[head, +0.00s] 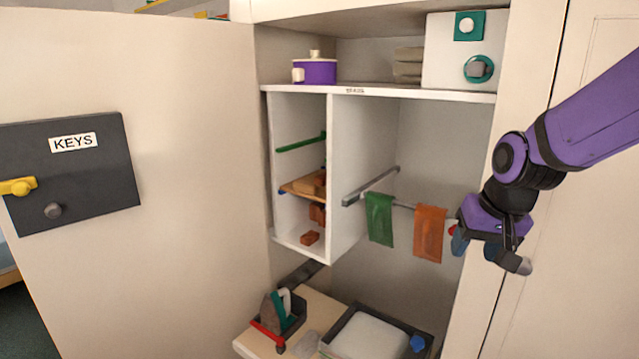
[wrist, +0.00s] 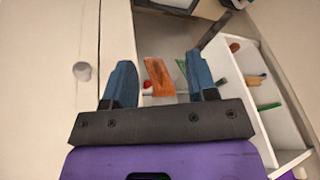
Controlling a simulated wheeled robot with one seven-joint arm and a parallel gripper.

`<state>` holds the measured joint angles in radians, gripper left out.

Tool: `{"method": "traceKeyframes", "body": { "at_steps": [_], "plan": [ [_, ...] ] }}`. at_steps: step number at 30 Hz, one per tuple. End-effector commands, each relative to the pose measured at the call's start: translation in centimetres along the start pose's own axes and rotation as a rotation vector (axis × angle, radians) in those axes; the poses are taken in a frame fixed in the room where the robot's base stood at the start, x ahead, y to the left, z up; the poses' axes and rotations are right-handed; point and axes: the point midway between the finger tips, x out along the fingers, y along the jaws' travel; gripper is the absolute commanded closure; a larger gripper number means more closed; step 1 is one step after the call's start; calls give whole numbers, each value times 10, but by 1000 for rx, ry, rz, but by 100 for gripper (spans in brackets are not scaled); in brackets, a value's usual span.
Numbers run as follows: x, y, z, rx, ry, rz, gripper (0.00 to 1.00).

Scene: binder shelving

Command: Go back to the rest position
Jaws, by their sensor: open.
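My gripper (head: 487,240) is at the right of the head view, in front of the open cabinet's right edge. It is purple and black with blue fingers. In the wrist view my gripper (wrist: 160,85) has its two blue fingers spread apart with nothing held. An orange cloth (head: 430,234) and a green cloth (head: 380,219) hang from a metal rail (head: 371,186) inside the cabinet, left of my gripper. The orange cloth (wrist: 159,77) shows beyond and between the fingers in the wrist view, apart from them as far as I can tell.
The white shelf unit (head: 329,175) holds brown blocks on a small board. A purple pot (head: 315,70) and a white box (head: 463,55) stand on top. Below are a dark caddy (head: 281,318) and a tray (head: 339,331). A "KEYS" box (head: 107,185) is on the left door.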

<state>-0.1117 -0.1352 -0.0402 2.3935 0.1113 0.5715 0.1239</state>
Motion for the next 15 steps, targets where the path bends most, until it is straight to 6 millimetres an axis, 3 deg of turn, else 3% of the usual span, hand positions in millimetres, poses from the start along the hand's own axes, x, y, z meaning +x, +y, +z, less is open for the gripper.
{"method": "traceKeyframes", "body": {
  "at_steps": [6,15],
  "plan": [
    [-52,11,28,-43,47,3,48],
    [-108,27,76,-102,104,27,48]
  ]
}}
